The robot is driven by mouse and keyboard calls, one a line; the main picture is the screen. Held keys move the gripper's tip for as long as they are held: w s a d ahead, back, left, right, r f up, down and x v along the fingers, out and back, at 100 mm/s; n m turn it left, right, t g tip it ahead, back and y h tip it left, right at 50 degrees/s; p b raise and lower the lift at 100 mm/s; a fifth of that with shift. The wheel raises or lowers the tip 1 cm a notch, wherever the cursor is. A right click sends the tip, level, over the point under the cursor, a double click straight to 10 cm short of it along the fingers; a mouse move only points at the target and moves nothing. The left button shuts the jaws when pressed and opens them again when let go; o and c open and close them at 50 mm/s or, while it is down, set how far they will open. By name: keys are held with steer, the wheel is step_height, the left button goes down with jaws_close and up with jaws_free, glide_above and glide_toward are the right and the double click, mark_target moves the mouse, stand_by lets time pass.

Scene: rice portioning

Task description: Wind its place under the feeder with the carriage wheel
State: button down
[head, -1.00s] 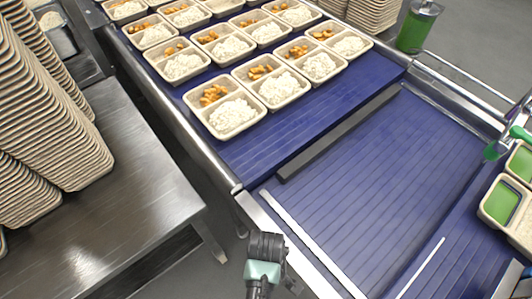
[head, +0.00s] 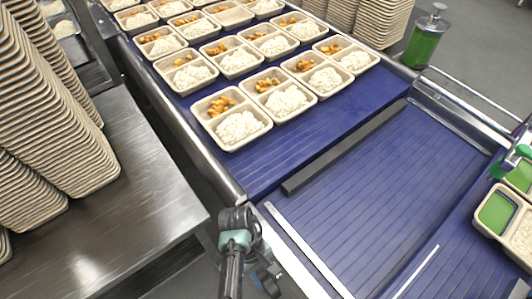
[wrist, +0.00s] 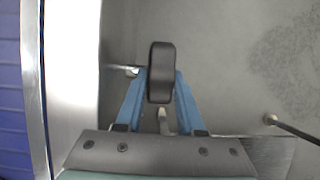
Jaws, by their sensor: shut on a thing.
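In the wrist view, my gripper (wrist: 161,100) has its two blue fingers closed on a dark, rounded handle (wrist: 161,70), which looks like the grip of the carriage wheel. The rest of the wheel is hidden. In the head view, my gripper (head: 268,278) is low beside the metal side of the conveyor, partly hidden by my arm. Rows of two-part trays (head: 232,118) with white rice and orange pieces stand on the blue belt (head: 300,150). I cannot make out the feeder.
Tall stacks of empty trays (head: 60,120) stand on a steel table (head: 130,190) at the left. A green pump bottle (head: 425,40) is at the upper right. The lower belt (head: 390,180) is bare in the middle.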

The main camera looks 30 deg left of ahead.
steer(key=c, duration=0.8)
jaws_free()
steer(key=p+v, duration=0.3)
steer(key=v, duration=1)
steer(key=shift+d, duration=0.1)
